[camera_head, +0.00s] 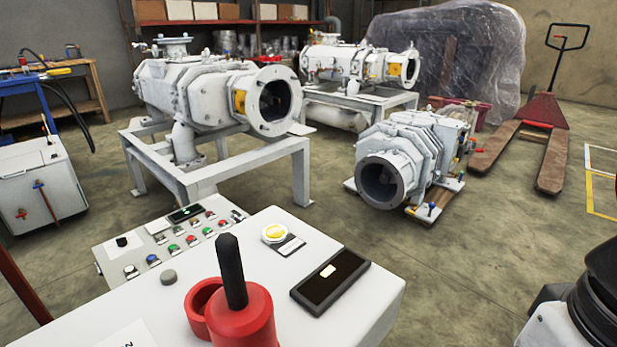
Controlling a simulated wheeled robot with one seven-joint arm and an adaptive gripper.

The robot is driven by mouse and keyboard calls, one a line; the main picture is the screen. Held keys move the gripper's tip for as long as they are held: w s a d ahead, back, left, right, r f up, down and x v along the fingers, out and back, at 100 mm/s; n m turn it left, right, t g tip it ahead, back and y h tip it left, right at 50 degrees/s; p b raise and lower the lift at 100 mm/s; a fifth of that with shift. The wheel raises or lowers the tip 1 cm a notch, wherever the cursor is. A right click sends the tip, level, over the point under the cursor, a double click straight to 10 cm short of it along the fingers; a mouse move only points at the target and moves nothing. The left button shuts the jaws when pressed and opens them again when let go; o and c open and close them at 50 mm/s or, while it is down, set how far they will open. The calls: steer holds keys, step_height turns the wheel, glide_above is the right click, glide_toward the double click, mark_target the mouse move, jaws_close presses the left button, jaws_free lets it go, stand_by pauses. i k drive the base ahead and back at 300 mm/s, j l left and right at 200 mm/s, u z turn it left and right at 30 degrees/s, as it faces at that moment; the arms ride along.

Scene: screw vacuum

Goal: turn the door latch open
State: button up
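I cannot make out for sure which part is the door latch. A red round fitting (240,318) with an upright black handle (231,272) stands on top of the white cabinet (372,290) in the foreground. A second red ring (199,305) sits against its left side. To the right lies a black rectangular plate (331,281) with a small pale piece in its middle. A white cabinet (40,185) at the far left has small red and blue handles on its front. My gripper is not in view; part of what looks like my arm shows at the lower right edge.
A sloped panel (125,254) with several buttons lies behind the fitting. A yellow button (274,233) is near the black plate. Vacuum pumps stand behind, on a frame (230,168) and the floor. A red pallet jack (541,108) is at the right.

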mark_target(234, 214)
steer(key=i+l+z, duration=0.15)
steer(key=z, duration=0.2)
steer(key=i+l+z, duration=0.2)
steer(key=z, duration=0.2)
steer(key=i+l+z, duration=0.1)
steer(key=z, duration=0.25)
steer(key=i+l+u, duration=0.1)
steer(key=i, duration=0.6)
steer(key=i+u, duration=0.15)
steer(key=u, duration=0.3)
steer(key=i+u, duration=0.2)
steer(key=u, duration=0.2)
steer(key=i+u, duration=0.15)
steer(key=u, duration=0.3)
steer(key=i+u, duration=0.2)
steer(key=u, duration=0.15)
steer(key=i+u, duration=0.2)
steer(key=u, duration=0.15)
